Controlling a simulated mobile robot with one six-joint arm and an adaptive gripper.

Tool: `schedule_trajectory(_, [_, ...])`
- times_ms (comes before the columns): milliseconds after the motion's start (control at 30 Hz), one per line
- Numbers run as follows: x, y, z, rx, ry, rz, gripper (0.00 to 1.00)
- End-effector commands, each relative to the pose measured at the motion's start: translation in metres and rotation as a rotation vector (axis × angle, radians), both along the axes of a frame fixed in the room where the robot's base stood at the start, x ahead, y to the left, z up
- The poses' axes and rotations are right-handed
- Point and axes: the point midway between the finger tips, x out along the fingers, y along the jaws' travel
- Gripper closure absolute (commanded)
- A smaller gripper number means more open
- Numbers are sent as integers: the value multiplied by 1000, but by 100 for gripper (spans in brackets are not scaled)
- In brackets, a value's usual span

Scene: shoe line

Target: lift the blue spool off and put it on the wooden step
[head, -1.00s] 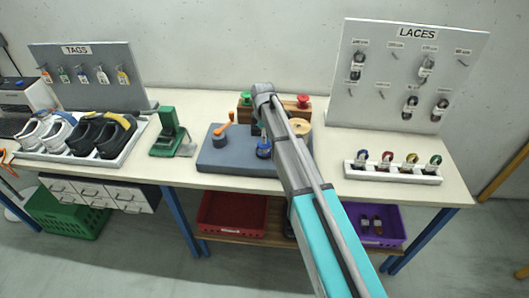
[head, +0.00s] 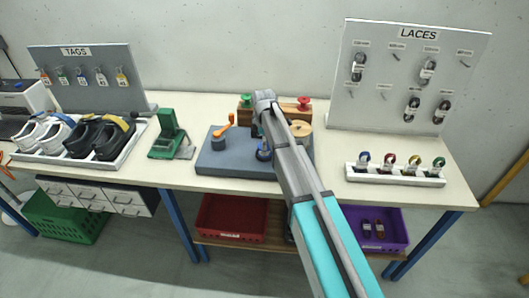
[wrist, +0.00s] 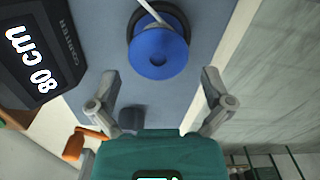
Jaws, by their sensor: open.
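The blue spool (head: 263,152) sits on the grey-blue base of the lace-measuring fixture (head: 225,163), partly hidden by my arm in the head view. In the wrist view the blue spool (wrist: 160,52) shows from above, with a round centre hole and a dark ring and pale rod at its far edge. My gripper (wrist: 161,82) is open and empty, its fingers apart below the spool in that picture. The wooden step (head: 289,107) stands behind the fixture, with a green spool (head: 246,100) and a red spool (head: 304,103) on it.
An orange crank (head: 224,127) rises at the fixture's left. A counter (wrist: 45,65) reading 80 cm lies left in the wrist view. A pale wooden disc (head: 300,129) is right of my arm. A white rack (head: 395,178) of rolled laces stands at right.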

Motion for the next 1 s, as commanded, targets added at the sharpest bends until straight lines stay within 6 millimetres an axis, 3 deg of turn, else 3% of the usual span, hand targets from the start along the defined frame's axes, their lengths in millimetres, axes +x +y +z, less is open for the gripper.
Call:
schedule_trajectory(500, [2,-1,-40,0,0,0,0])
schedule_trajectory(1000, [2,-1,-42,0,0,0,0])
